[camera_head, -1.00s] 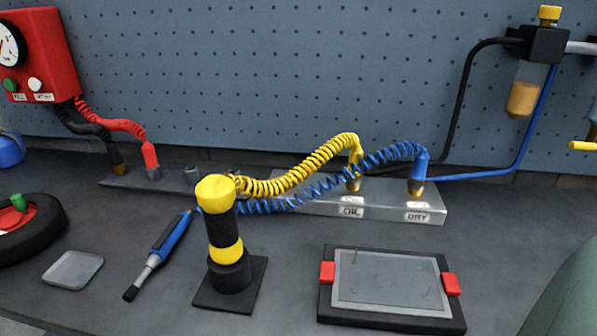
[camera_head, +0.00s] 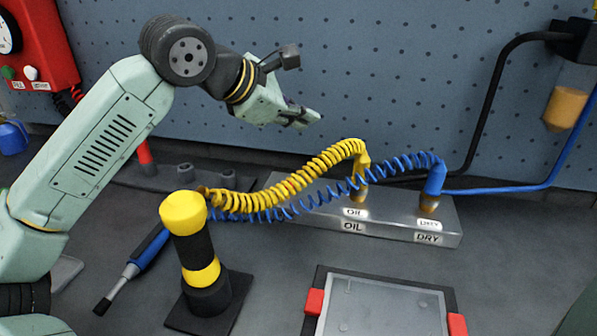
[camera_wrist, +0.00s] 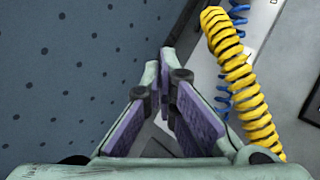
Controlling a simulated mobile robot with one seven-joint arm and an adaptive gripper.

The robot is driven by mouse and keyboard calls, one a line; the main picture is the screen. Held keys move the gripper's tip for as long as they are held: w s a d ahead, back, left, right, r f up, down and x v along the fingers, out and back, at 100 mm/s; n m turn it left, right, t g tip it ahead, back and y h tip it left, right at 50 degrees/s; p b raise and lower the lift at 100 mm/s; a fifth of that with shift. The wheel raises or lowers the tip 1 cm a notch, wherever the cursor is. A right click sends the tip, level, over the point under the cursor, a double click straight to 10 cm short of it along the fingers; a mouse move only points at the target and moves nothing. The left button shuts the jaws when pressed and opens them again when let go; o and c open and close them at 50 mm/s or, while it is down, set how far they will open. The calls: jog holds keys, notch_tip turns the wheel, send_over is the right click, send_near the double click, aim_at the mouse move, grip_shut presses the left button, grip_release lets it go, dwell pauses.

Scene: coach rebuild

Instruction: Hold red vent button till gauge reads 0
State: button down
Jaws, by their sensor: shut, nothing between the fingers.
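A red box (camera_head: 40,45) hangs on the back wall at the far left of the head view. A round white gauge (camera_head: 6,38) on it is cut by the picture's edge, and I cannot read its value. Below the gauge are a green button (camera_head: 8,72) and a white button (camera_head: 31,73). I see no clear red vent button. My gripper (camera_head: 312,118) is shut and empty in front of the pegboard, right of the box, above the coiled hoses. Its fingers (camera_wrist: 167,62) point away in the wrist view.
A yellow coiled hose (camera_head: 290,188) and a blue one (camera_head: 300,205) run from a black-and-yellow post tool (camera_head: 190,245) to a metal block (camera_head: 400,228). A tray with red clips (camera_head: 385,300) lies at the front. An amber cup (camera_head: 565,108) hangs at right.

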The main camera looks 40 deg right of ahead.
jog(key=shift+t+y, duration=0.6)
jog(key=shift+y, duration=0.3)
jog(key=w+f, duration=0.3)
jog(key=shift+d+f, duration=0.1)
jog(key=shift+f, duration=0.05)
jog(key=b, duration=0.5)
send_over(293, 184)
notch_tip(293, 184, down, 7)
jog(key=shift+f, duration=0.1)
jog(key=shift+f+b, duration=0.5)
jog(key=shift+f, duration=0.15)
jog(key=shift+f+b, duration=0.4)
jog(key=shift+b, duration=0.1)
jog(key=shift+f+b, duration=0.55)
dwell(4.0)
